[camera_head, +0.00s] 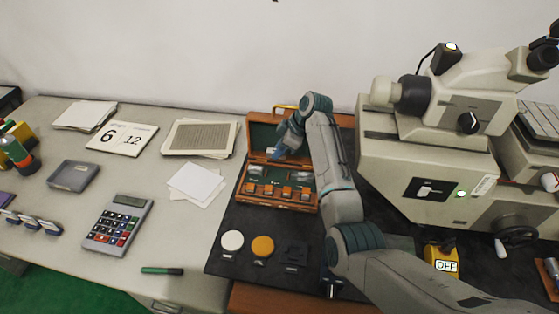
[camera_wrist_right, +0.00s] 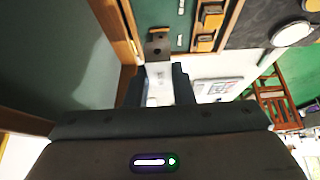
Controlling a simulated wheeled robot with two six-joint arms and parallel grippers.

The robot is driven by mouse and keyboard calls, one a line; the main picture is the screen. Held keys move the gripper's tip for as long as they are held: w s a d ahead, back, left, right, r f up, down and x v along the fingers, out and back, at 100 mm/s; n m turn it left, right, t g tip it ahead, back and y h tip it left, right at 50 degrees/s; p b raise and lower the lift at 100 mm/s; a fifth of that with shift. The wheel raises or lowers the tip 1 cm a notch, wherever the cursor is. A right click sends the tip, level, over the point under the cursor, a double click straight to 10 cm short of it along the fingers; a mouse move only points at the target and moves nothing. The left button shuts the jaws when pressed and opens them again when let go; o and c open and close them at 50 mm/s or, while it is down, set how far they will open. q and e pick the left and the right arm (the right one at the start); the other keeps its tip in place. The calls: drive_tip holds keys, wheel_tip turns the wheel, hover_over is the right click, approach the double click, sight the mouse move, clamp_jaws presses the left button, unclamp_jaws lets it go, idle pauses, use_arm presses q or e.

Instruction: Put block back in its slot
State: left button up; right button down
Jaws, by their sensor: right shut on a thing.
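An open wooden case (camera_head: 243,190) with a green-lined lid stands on a dark mat, and several small blocks with orange parts (camera_head: 268,190) sit in a row along its front. Some metallic pieces lie behind that row. My right gripper (camera_head: 287,143) reaches down over the back of the case, near the raised lid. In the right wrist view its two dark fingers (camera_wrist_right: 158,88) are shut on a pale metallic block (camera_wrist_right: 159,72). The case's wooden edge and green lining show close around it. The slot below the block cannot be made out. My left gripper is not in view.
A large microscope (camera_head: 425,165) stands to the right of the arm. A white disc (camera_head: 232,240), a yellow disc (camera_head: 263,246) and a dark piece lie on the mat in front. A calculator (camera_head: 117,222), papers (camera_head: 196,183) and a grey tray (camera_head: 74,175) lie left.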

drive_tip(key=shift+f, duration=0.6)
drive_tip(key=shift+f+b, duration=0.15)
drive_tip(key=shift+b, duration=0.2)
drive_tip(key=shift+f+b, duration=0.4)
drive_tip(key=shift+f, duration=0.05)
wheel_tip(320, 180, down, 4)
drive_tip(key=b, duration=0.3)
drive_tip(key=shift+s+b, duration=0.1)
drive_tip(key=shift+b, duration=0.3)
drive_tip(key=shift+f, duration=0.25)
drive_tip(key=shift+f+b, duration=0.35)
drive_tip(key=shift+f, duration=0.35)
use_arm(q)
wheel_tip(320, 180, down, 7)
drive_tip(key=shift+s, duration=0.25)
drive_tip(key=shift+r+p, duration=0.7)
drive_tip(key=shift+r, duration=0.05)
use_arm(e)
drive_tip(key=shift+d, duration=0.1)
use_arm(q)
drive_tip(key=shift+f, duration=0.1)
use_arm(e)
drive_tip(key=shift+f, duration=0.3)
